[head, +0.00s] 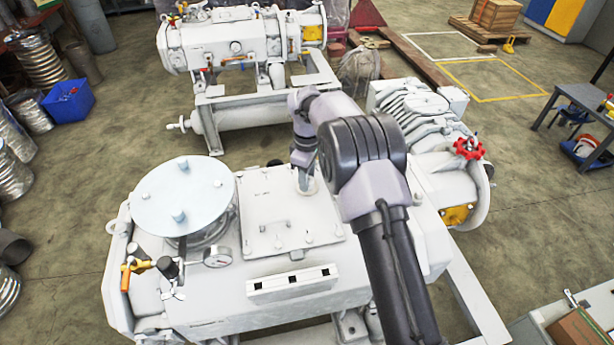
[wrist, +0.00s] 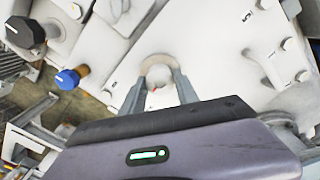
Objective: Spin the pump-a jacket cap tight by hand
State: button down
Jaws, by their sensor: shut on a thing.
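The jacket cap is a small, pale round piece on top of the near white pump (head: 205,300), in a tan-rimmed round seat. In the wrist view the cap (wrist: 158,76) sits between the two fingers, with a tiny red mark near it. My gripper (wrist: 157,88) is shut on the cap from its two sides. In the head view my gripper (head: 305,180) reaches down to the pump top beside the square cover plate (head: 275,215). There the fingers and wrist hide most of the cap, so I cannot tell how far it is screwed in.
A round lid (head: 182,190) with bolts and a gauge (head: 217,257) stand left on the pump. A red handwheel (head: 468,148) is at its right. The wrist view shows a blue knob (wrist: 68,78) and a black knob (wrist: 22,32). Another pump (head: 235,45) stands behind.

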jog(key=m+p, duration=0.2)
jog(key=m, duration=1.6)
jog(key=shift+m+b, duration=0.35)
jog(key=shift+m, duration=0.05)
jog(key=m, duration=0.5)
jog(key=shift+w+b, duration=0.1)
jog(key=shift+b, duration=0.3)
jog(key=shift+r+m, duration=0.1)
jog(key=shift+m, duration=0.3)
jog(key=c, duration=0.9)
grip_release()
